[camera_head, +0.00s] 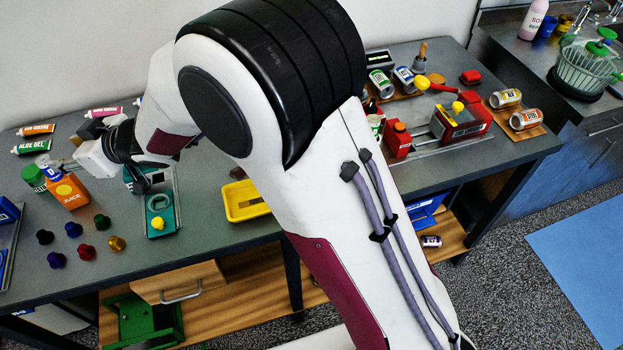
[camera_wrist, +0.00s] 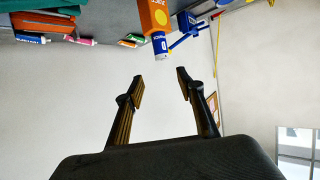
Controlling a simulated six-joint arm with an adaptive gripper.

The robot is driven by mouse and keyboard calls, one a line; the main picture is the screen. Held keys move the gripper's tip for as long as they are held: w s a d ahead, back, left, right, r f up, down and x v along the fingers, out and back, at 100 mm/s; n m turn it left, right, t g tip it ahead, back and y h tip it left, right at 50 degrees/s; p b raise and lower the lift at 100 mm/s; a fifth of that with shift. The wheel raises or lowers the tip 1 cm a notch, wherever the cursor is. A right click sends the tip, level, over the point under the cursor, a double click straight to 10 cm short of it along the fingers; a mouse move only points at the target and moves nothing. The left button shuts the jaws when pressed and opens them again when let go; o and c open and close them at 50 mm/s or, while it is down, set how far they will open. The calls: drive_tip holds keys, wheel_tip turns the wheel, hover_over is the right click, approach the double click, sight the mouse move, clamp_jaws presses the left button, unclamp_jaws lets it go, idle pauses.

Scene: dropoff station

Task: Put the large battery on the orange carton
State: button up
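The orange carton (camera_head: 68,193) stands upright at the left of the table. It shows at the top of the wrist view (camera_wrist: 154,17), which is upside down. A blue and white cylinder (camera_wrist: 160,45), apparently the large battery, stands at the carton's top end and seems to rest on it. My gripper (camera_head: 63,164) is close to the carton's top. In the wrist view its fingers (camera_wrist: 160,76) are apart with nothing between them, clear of the cylinder.
A green-capped container (camera_head: 33,177) stands beside the carton. Several coloured pegs (camera_head: 87,252) stand in front. A teal device (camera_head: 159,214) and a yellow tray (camera_head: 245,201) lie to the right. Tubes (camera_head: 31,146) lie behind. My arm hides the table's middle.

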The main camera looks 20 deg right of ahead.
drive_tip(key=s+d+r+m+t+h, duration=0.1)
drive_tip(key=d+r+m+h, duration=0.15)
drive_tip(key=d, duration=0.75)
drive_tip(key=s+d+r+m+t+h, duration=0.1)
drive_tip(key=d+r+m+h, duration=0.2)
drive_tip(key=d, duration=0.7)
drive_tip(key=s+d+r+m+t+h, duration=0.1)
drive_tip(key=d+r+h, duration=0.25)
drive_tip(key=d, duration=0.75)
drive_tip(key=s+d+f+m+g, duration=0.1)
drive_tip(key=s+d, duration=0.3)
drive_tip(key=s, duration=0.5)
drive_tip(key=s+d+f+m+g+h, duration=0.1)
drive_tip(key=s+d+f+m+g, duration=0.1)
drive_tip(key=s+d, duration=0.3)
drive_tip(key=s+d+f+m+g+h, duration=0.1)
drive_tip(key=s+d, duration=0.4)
drive_tip(key=s, duration=0.8)
drive_tip(key=shift+s+d+f+m+g, duration=0.15)
drive_tip(key=shift+s+f+m+g, duration=0.1)
drive_tip(key=shift+s+m+g, duration=0.2)
